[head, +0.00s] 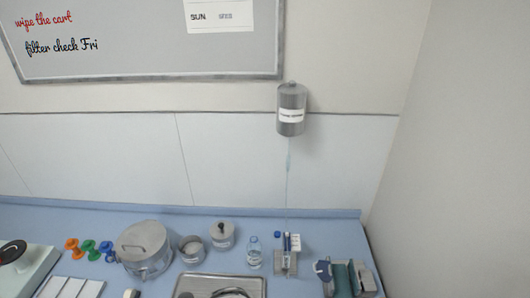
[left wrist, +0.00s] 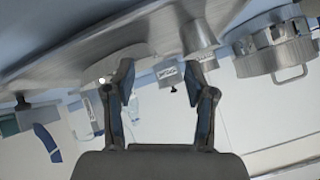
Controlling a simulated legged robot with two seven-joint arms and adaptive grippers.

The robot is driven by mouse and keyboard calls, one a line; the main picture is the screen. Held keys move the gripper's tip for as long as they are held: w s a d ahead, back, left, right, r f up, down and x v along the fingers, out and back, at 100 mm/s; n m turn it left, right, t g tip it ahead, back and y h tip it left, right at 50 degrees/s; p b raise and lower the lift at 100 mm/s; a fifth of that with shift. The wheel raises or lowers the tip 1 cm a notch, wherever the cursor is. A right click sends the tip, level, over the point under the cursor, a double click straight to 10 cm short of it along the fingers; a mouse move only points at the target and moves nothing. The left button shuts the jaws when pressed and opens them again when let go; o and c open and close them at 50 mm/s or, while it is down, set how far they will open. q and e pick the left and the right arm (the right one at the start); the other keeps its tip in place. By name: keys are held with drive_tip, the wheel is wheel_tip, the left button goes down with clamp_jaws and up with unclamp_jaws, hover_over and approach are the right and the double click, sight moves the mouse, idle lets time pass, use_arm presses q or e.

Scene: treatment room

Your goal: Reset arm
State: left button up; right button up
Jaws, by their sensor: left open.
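My left gripper (left wrist: 162,82) shows in the left wrist view with its two dark fingers spread apart and nothing between them. That view is tilted, with the counter and its vessels along the top. No gripper and no arm shows in the head view. My right gripper is in neither view.
The blue counter (head: 150,208) holds a large lidded metal pot (head: 145,248), two smaller metal vessels, a water bottle (head: 254,252), a metal tray (head: 190,285), colored spools (head: 88,247) and a rack at right. A metal canister (head: 291,110) hangs above.

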use_arm(q)
drive_tip(key=s+f+n+g+h, duration=0.1)
drive_tip(key=s+f+g, duration=0.25)
drive_tip(key=s, duration=0.35)
drive_tip(key=s+f+n+g, duration=0.25)
drive_tip(key=s+f, duration=0.25)
drive_tip(key=s, duration=0.3)
wheel_tip(320, 180, down, 27)
drive_tip(key=s+m+g, duration=0.1)
drive_tip(key=s+g, duration=0.1)
drive_tip(key=s+a+f+g+b, duration=0.1)
drive_tip(key=s+a+f, duration=0.1)
drive_tip(key=s+f, duration=1.3)
drive_tip(key=shift+s+a, duration=0.4)
drive_tip(key=shift+s, duration=0.6)
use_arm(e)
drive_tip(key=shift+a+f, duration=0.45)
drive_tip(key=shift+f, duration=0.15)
